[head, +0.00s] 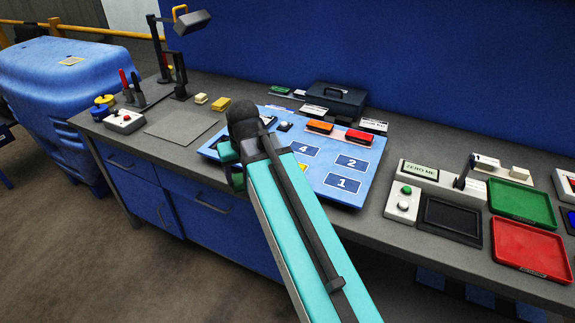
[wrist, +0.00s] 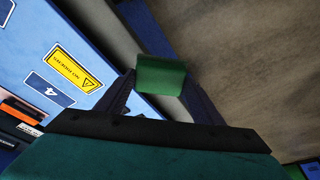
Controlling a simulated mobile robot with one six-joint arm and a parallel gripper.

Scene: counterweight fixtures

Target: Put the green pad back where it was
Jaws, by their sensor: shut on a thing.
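The green pad (wrist: 161,74) is between the two fingers of my gripper (wrist: 160,85) in the wrist view, and the gripper is shut on it. Dark floor and the bench's front edge show behind it. The board carries printed rectangles numbered 1, 2 and 4. An orange pad (head: 319,127) and a red pad (head: 358,137) lie toward its back edge, by labels.
A small green item (head: 280,90) and a dark box (head: 335,100) stand behind the board. A control box (head: 403,200), dark plate (head: 451,218), green tray (head: 522,203) and red tray (head: 531,249) are at right. A grey mat (head: 180,126) and a lamp (head: 190,22) are left.

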